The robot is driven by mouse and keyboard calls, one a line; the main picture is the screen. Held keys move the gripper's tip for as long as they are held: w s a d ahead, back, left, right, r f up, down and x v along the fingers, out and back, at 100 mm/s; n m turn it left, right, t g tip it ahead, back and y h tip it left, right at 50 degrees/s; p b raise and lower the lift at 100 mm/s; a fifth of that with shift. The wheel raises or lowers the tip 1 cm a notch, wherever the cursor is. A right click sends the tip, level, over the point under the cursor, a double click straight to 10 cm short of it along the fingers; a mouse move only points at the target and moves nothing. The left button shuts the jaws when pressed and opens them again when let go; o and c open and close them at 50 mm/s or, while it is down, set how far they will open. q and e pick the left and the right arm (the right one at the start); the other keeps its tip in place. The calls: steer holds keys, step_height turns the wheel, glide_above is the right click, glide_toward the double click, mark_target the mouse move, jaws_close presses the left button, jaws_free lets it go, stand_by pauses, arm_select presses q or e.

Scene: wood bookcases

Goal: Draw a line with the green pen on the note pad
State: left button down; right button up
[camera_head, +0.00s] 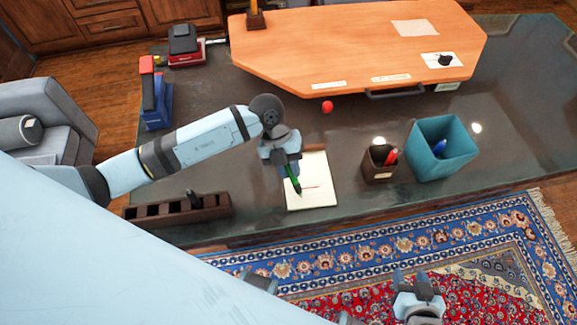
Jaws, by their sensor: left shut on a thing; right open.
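My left gripper (289,166) is above the pad's upper left part, shut on the green pen (294,180). The gripper and arm hide the pad's upper left part. My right gripper (418,284) is open and empty over the rug, in front of the desk.
A brown pen cup (376,167) with red pens and a teal bin (428,163) with a blue item stand right of the pad. A dark compartment rack (177,210) lies left. A red ball (327,107) sits behind the pad, before the orange wooden board (330,45). Staplers stand at the back left.

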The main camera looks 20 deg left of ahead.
arm_select(q)
steer(key=shift+w+d, duration=0.35)
steer(key=shift+d, duration=0.15)
steer(key=shift+d, duration=0.1)
steer(key=shift+w+d+f, duration=0.1)
steer(key=shift+w+d, duration=0.2)
steer(key=shift+d, duration=0.2)
steer(key=shift+w+d, duration=0.35)
steer(key=shift+d, duration=0.2)
steer(key=shift+w+d, duration=0.1)
steer(key=shift+d, duration=0.05)
steer(key=shift+w+d, duration=0.3)
steer(key=shift+d, duration=0.2)
steer(key=shift+s+a+p, duration=0.1)
steer(key=shift+a+p, duration=0.05)
steer(key=shift+p, duration=0.15)
